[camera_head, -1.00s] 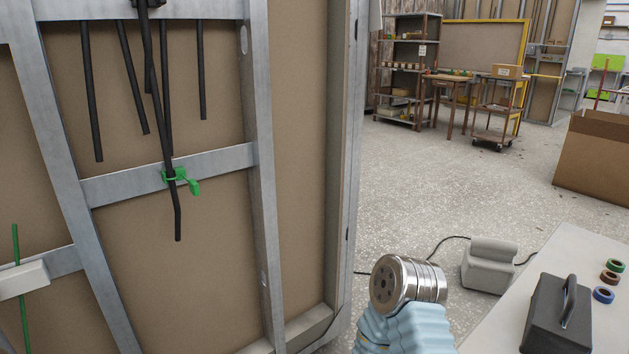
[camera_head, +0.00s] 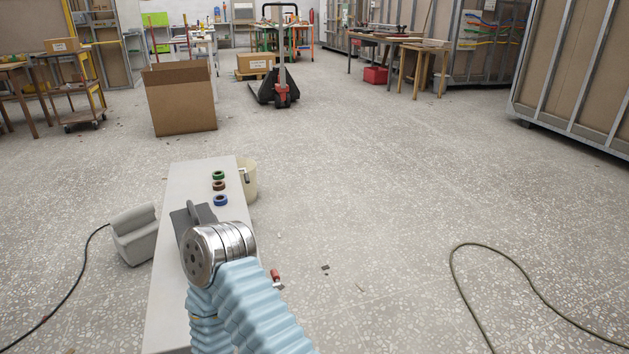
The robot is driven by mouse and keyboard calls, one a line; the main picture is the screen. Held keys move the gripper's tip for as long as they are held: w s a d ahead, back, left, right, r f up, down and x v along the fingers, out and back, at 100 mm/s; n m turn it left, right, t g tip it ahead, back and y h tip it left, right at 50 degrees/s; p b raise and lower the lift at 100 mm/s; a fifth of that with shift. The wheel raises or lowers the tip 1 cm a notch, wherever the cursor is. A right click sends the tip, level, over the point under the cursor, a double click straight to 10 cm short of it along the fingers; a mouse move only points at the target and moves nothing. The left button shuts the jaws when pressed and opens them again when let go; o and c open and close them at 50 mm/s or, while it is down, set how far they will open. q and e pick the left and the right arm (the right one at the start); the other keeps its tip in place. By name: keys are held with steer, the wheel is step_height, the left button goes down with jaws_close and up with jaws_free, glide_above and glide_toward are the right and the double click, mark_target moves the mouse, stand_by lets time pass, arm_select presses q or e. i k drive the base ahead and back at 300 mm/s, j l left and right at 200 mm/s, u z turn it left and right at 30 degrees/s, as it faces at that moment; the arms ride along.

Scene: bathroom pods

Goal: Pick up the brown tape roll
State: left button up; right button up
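The brown tape roll (camera_head: 219,186) lies on the long white table (camera_head: 182,325), near its far right edge. It sits in a row between a green tape roll (camera_head: 219,175) and a blue tape roll (camera_head: 220,200). My own arm, with a metal joint and a light blue sleeve, rises in front of the table and covers part of it. Neither gripper shows in this view, so I cannot see their fingers.
A cable (camera_head: 455,280) lies on otherwise wide open floor at right.

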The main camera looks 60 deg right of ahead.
mark_target(218, 186)
steer(key=z, duration=1.3)
steer(key=k+l, duration=0.1)
steer(key=l, duration=0.3)
steer(key=l+u, duration=0.25)
steer(key=l, duration=0.7)
steer(key=l+u, duration=0.2)
steer(key=l, duration=0.75)
steer(key=i+l+u, duration=0.15)
steer(key=l, duration=0.2)
steer(key=i+l+u, duration=0.15)
steer(key=l, duration=0.2)
steer(key=i+l+u, duration=0.15)
steer(key=l, duration=0.2)
steer(key=i+l+u, duration=0.15)
steer(key=l, duration=0.25)
steer(key=k, duration=0.05)
